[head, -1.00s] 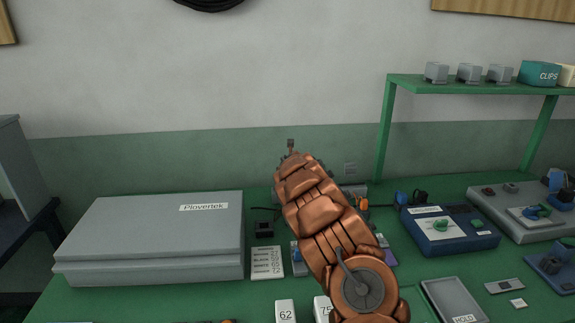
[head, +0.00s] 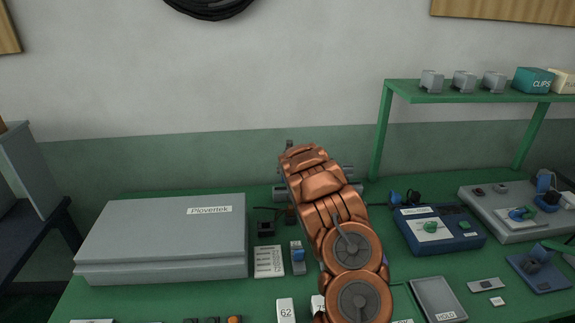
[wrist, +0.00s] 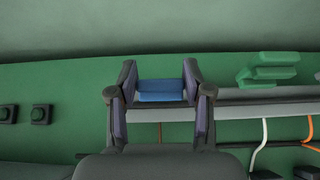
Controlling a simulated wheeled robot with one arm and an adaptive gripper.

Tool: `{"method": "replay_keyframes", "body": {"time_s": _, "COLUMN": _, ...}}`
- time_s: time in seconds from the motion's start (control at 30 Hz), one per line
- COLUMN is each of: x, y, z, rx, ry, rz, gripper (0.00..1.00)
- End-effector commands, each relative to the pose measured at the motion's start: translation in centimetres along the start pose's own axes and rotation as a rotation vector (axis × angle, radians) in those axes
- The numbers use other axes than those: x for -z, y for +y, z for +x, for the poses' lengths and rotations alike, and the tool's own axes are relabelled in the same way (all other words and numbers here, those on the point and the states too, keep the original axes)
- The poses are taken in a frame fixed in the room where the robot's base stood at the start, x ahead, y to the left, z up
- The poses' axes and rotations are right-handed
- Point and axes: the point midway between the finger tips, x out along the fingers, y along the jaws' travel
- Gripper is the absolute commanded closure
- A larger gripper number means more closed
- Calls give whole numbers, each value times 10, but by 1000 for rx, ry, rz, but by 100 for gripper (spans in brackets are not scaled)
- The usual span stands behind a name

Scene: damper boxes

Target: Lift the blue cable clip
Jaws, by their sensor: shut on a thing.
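In the wrist view, the blue cable clip (wrist: 161,90) sits between the two fingertips of my gripper (wrist: 161,82), which is shut on it. The fingers touch the clip at its left and right ends. Whether the clip is clear of what lies under it is hard to tell. In the head view my copper-coloured arm hides the clip and most of the gripper.
A green block-like piece (wrist: 268,72) lies right of the gripper in the wrist view. In the head view, a grey Plovertek case (head: 165,240) fills the left, a blue device (head: 438,230) stands right of my arm, and a green shelf (head: 480,97) rises behind.

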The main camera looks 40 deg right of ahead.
Motion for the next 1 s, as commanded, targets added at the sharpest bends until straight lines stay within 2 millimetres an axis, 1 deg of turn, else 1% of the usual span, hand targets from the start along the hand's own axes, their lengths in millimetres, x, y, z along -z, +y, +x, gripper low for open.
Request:
{"method": "replay_keyframes", "body": {"time_s": 0.03, "x": 6, "y": -3, "z": 1, "rx": 2, "ry": 14, "rz": 2, "gripper": 85}}
{"method": "replay_keyframes", "body": {"time_s": 0.1, "x": 8, "y": -2, "z": 2, "rx": 2, "ry": 17, "rz": 1, "gripper": 85}}
{"method": "replay_keyframes", "body": {"time_s": 0.4, "x": 12, "y": -2, "z": 4, "rx": 0, "ry": 22, "rz": 1, "gripper": 85}}
{"method": "replay_keyframes", "body": {"time_s": 0.43, "x": 12, "y": -2, "z": 4, "rx": 0, "ry": 22, "rz": 1, "gripper": 48}}
{"method": "replay_keyframes", "body": {"time_s": 0.6, "x": 11, "y": 0, "z": 3, "rx": -1, "ry": 20, "rz": 0, "gripper": 30}}
{"method": "replay_keyframes", "body": {"time_s": 0.67, "x": 10, "y": 0, "z": 3, "rx": -2, "ry": 19, "rz": 0, "gripper": 25}}
{"method": "replay_keyframes", "body": {"time_s": 1.0, "x": 8, "y": 0, "z": 2, "rx": -2, "ry": 16, "rz": -1, "gripper": 25}}
